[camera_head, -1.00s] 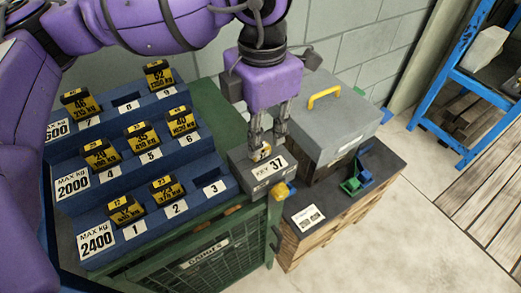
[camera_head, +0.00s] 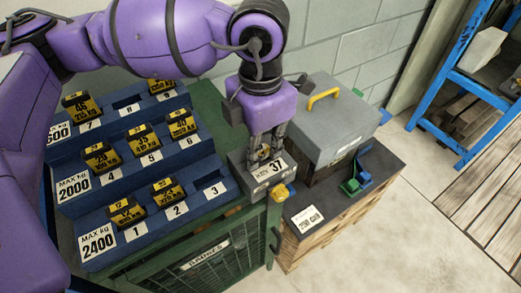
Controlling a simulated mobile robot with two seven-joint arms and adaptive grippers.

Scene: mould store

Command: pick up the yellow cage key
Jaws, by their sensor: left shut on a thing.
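The grey key block (camera_head: 250,184), labelled KEY 37, sits at the right front corner of the green cage top. My left gripper (camera_head: 264,157) points down into its top and is shut on the yellow cage key there. The fingers hide most of the key, and only a small pale patch shows between the fingertips. A yellow knob-like piece (camera_head: 281,193) is at the block's lower right, apart from the fingers. My right gripper is not in view.
Left of the block is a blue stepped rack (camera_head: 205,207) with several black-and-yellow blocks in numbered slots. To the right are a grey case with a yellow handle (camera_head: 323,98), a wooden crate (camera_head: 325,231) with blue and green pieces on top, and a blue shelf frame (camera_head: 440,112).

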